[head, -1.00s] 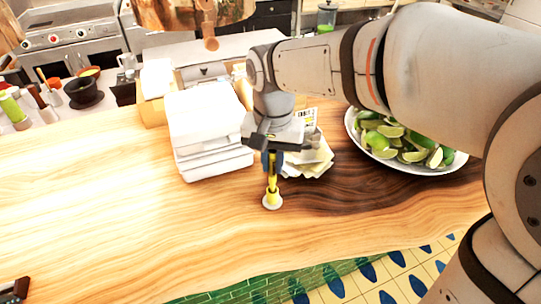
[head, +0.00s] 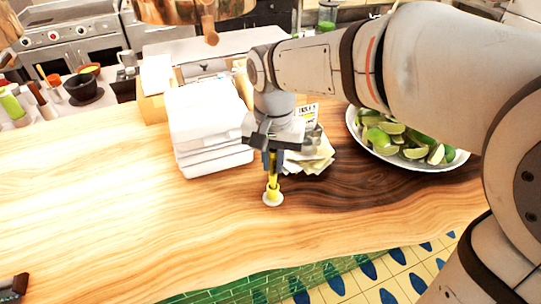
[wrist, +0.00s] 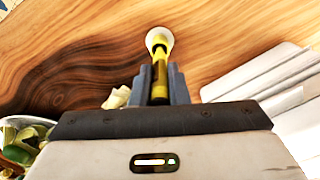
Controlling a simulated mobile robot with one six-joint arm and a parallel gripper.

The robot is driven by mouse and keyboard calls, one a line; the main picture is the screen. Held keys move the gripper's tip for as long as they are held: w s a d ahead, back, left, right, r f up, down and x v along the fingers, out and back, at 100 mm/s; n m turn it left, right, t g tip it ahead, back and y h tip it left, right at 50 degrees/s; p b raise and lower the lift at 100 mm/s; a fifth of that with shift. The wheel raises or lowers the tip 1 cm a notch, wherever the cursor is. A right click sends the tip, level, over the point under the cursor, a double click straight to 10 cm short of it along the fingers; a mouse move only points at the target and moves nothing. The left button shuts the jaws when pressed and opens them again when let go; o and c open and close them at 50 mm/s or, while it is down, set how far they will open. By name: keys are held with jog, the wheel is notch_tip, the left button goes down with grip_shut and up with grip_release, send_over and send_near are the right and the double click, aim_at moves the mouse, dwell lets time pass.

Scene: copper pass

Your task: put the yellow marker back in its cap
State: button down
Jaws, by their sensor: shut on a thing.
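My gripper (head: 273,163) points down over the wooden counter, its fingers shut on the yellow marker (head: 273,172). The marker is upright, with its lower end at the yellow cap (head: 273,192). The cap stands on a small round white base (head: 273,202) on the counter. In the wrist view the marker (wrist: 160,82) runs between the fingers (wrist: 160,88) in line with the cap (wrist: 158,42) and the white base (wrist: 165,33). The marker's tip is hidden, and I cannot tell how deep it sits in the cap.
A stack of white boxes (head: 208,130) stands close to the left of my gripper. Pale paper slips (head: 314,158) lie close behind to the right. A bowl of limes (head: 375,155) stands at the right.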

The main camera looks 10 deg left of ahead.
jog(key=shift+f, duration=0.2)
jog(key=shift+f+b, duration=0.7)
jog(key=shift+f, duration=0.1)
dwell(0.5)
jog(key=c, duration=0.8)
grip_release()
jog(key=shift+c, duration=0.2)
jog(key=shift+w+r, duration=0.1)
jog(key=shift+r+p, duration=2.45)
jog(key=shift+r, duration=0.45)
